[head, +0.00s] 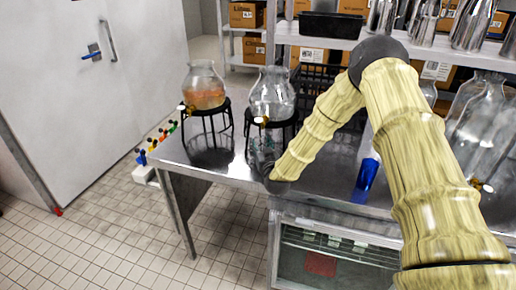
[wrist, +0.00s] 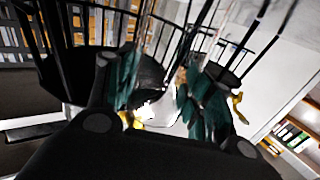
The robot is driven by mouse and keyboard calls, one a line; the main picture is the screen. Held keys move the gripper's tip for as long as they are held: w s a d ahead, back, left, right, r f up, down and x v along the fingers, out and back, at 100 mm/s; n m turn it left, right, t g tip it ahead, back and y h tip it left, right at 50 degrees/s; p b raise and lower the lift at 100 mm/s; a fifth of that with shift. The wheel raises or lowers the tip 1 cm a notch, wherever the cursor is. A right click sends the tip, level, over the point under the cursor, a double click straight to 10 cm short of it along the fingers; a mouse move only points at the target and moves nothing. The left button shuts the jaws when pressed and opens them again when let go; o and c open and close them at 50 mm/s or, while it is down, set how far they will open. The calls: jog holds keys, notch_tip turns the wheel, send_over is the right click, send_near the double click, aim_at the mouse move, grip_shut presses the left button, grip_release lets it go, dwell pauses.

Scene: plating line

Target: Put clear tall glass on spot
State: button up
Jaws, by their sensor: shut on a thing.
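My gripper (head: 264,146) is low over the left part of the steel table, just in front of a black dispenser stand, and is partly hidden by my arm. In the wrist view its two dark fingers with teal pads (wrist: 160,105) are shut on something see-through. Pale glassy streaks between and beside the pads fit the clear tall glass (wrist: 128,80), but its full outline and tilt cannot be made out. In the head view the glass is too faint to separate from the gripper. I cannot pick out a marked spot in either view.
Two glass dispensers, one orange-filled (head: 204,90) and one clear (head: 272,96), stand on black stands close to the gripper. A blue cup (head: 366,176) is right on the steel table (head: 222,168). A black crate (head: 318,84) and large glass jars (head: 482,125) are behind and right.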

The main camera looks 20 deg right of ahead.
jog(key=shift+w+d, duration=0.6)
jog(key=shift+w, duration=0.25)
jog(key=shift+w+f+b, duration=0.1)
jog(key=shift+f+b, duration=0.4)
jog(key=shift+b, duration=0.05)
jog(key=o, duration=1.2)
